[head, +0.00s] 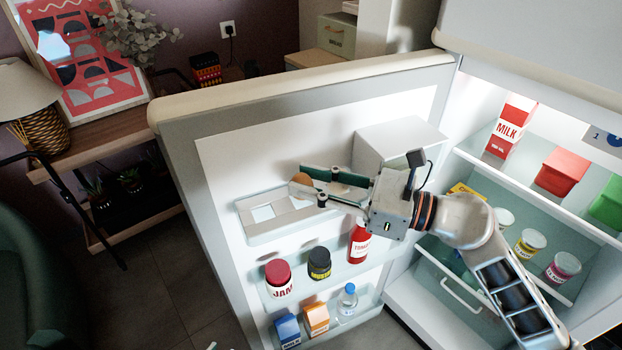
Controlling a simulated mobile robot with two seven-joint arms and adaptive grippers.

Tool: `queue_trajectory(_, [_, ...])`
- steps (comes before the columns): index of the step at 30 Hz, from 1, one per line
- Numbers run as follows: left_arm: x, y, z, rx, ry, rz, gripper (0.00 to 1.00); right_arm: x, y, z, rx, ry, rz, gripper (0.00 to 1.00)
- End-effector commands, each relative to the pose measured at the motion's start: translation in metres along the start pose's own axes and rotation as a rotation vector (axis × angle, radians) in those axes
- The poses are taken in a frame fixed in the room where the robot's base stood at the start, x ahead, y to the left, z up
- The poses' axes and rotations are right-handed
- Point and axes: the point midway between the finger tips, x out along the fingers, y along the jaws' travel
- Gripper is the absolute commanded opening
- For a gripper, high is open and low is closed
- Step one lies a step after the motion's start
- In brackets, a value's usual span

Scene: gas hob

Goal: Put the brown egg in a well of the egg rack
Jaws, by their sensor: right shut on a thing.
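The brown egg (301,179) is at the fingertips of my right gripper (303,182), which is shut on it. The gripper reaches in from the right and holds the egg above the egg rack. A brown patch also shows between the fingers, partly hidden. The egg rack (251,236) is a pale tray with square wells on the upper shelf of the open fridge door. Its right part is hidden by the gripper. My left gripper is not in view.
The fridge door (300,88) stands open. Its lower shelves hold a jam jar (279,279), a dark-labelled jar (319,264), a red bottle (358,243), small cartons and a water bottle (347,299). A white box (398,143) is beside my gripper. Milk (510,126) stands inside the fridge.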

Motion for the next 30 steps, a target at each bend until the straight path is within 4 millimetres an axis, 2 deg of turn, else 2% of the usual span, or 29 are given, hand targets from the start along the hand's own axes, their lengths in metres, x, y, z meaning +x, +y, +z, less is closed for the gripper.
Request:
queue_trajectory(25, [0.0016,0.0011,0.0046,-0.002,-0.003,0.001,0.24,0.0,0.0,-0.0084,0.0,0.0,0.0,0.16])
queue_trajectory(26, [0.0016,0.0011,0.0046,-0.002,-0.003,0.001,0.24,-0.0001,0.0,-0.0084,0.0,0.0,0.0,0.34])
queue_trajectory(27, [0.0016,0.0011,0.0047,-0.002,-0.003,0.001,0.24,-0.0001,0.0,-0.0084,0.0,0.0,0.0,0.44])
queue_trajectory(30, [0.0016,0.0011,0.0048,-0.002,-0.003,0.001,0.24,-0.0001,-0.0004,-0.0092,0.001,0.002,-0.001,0.46])
